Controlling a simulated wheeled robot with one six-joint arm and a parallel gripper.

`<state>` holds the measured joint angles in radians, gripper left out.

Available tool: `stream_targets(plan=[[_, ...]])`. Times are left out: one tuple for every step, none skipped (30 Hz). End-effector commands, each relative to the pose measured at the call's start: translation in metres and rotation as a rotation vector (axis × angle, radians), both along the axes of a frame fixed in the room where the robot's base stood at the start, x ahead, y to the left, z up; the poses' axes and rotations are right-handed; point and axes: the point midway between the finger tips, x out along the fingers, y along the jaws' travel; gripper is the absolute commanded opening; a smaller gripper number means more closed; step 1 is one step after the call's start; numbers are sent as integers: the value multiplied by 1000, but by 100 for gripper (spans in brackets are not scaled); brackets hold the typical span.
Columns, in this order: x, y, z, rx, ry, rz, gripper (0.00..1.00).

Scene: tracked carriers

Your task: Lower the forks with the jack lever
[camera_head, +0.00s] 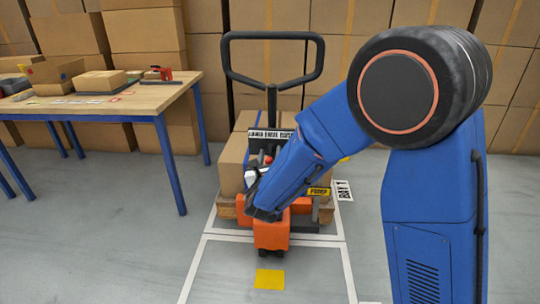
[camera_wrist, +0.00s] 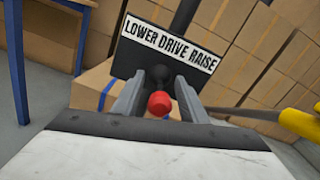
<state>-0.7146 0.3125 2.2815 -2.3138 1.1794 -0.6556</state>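The jack lever, with its red knob (camera_wrist: 159,104), shows in the wrist view below the middle of a plate (camera_wrist: 165,44) lettered LOWER DRIVE RAISE. My gripper (camera_wrist: 160,82) is open, with one finger on each side of the lever and knob; I see no clear contact. In the head view the orange pallet jack (camera_head: 271,235) stands in front of the boxes, with its black loop handle (camera_head: 229,55) upright. My gripper (camera_head: 258,180) is in front of its lever plate (camera_head: 268,134), partly hidden by my arm. The forks are hidden.
A yellow-ended pump lever (camera_wrist: 301,123), labelled PUMP (camera_head: 318,192), juts out to the right. Cartons (camera_head: 232,163) sit on a pallet behind the jack. A workbench (camera_head: 130,102) stands at left. Stacked boxes line the back. The floor at front left is clear.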

Motion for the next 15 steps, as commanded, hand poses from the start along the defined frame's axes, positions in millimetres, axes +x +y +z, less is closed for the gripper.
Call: stream_targets(plan=[[0,0,0,0,0,0,32],[0,0,0,0,0,0,25],[0,0,0,0,0,0,15],[0,0,0,0,0,0,8],[0,0,0,0,0,0,1],[0,0,0,0,0,0,0],[0,0,0,0,0,0,0],[0,0,0,0,0,0,0],[0,0,0,0,0,-1,0],[0,0,0,0,-1,-2,0],[0,0,0,0,-1,-6,0],[0,1,0,0,0,-13,0],[0,1,0,0,-2,-22,0],[0,2,1,1,-2,-34,0],[1,2,1,3,-4,-53,0]])
